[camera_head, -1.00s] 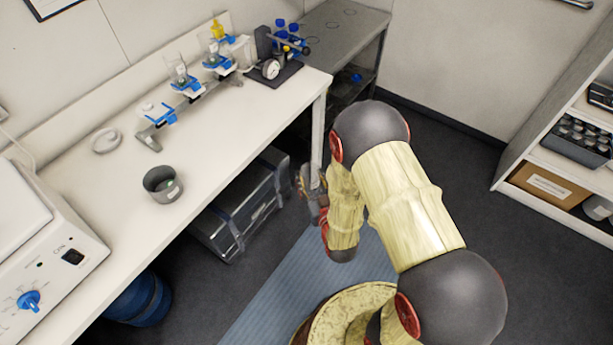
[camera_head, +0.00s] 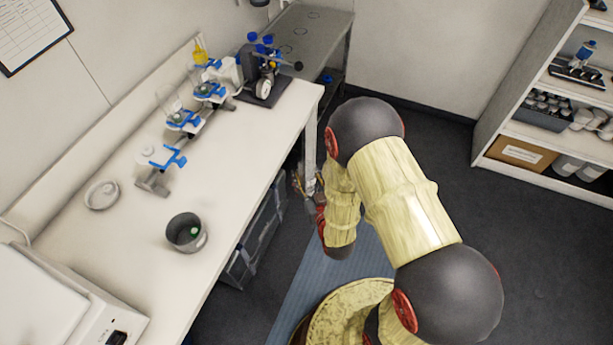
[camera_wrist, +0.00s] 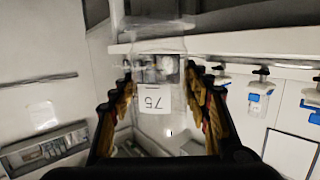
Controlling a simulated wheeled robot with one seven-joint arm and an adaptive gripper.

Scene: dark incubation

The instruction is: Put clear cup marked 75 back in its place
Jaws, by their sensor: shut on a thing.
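The clear cup marked 75 (camera_wrist: 153,99) is between my two fingers in the wrist view, its label upside down in the picture. My gripper (camera_wrist: 165,105) is shut on it. In the head view my gripper (camera_head: 309,185) is partly hidden by my arm, beside the bench's right end; the cup cannot be made out there. On the bench stands a stand with several blue clamps (camera_head: 184,118). Clear vessels show at the farther clamps. The nearest clamp (camera_head: 172,158) appears to have no tall vessel.
A grey pot (camera_head: 187,233) and a round white lid (camera_head: 102,194) are on the white bench (camera_head: 235,160). A dark device (camera_head: 263,75) with blue knobs stands at the bench's far end. A grey side table (camera_head: 310,35) is behind it. Shelves (camera_head: 480,145) stand right.

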